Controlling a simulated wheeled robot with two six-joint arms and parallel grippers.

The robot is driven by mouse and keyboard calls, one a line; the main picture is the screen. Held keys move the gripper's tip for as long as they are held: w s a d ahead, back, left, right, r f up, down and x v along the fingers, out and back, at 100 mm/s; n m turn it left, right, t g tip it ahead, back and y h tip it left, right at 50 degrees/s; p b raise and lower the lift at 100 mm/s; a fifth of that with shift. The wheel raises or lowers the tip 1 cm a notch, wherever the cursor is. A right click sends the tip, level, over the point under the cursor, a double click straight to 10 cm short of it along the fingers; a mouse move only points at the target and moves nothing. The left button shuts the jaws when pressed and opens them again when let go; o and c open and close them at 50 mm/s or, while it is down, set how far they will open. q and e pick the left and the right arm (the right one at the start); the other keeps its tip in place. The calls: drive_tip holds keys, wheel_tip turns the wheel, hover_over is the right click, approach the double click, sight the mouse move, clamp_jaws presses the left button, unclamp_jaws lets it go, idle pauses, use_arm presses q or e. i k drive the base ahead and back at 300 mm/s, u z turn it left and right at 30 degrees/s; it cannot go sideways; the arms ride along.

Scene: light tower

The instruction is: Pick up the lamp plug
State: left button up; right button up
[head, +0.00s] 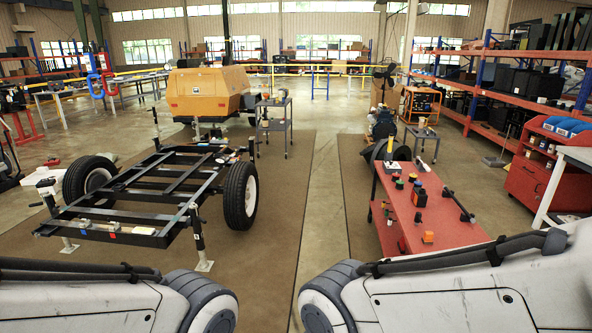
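I cannot pick out the lamp plug for certain in the head view. Several small black, orange, yellow and green items lie on a red table (401,229) at the right, too small to name surely. Among them are an orange and black piece (428,237) near the front edge and a dark piece (418,217) beside it. Only links of my two arms show along the bottom edge, at the left and the right. Neither gripper is in view.
A black trailer frame (135,184) with two wheels stands on a brown mat at the left. Behind it are a yellow generator housing (209,91) and a grey cart (274,125). A red cabinet (530,181) stands at the right. A strip of floor (318,215) between the mats is clear.

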sight(418, 216)
drive_tip(key=u, duration=0.05)
drive_tip(key=i, duration=2)
drive_tip(key=z, duration=0.65)
drive_tip(key=i, duration=1.8)
drive_tip(key=z, duration=0.55)
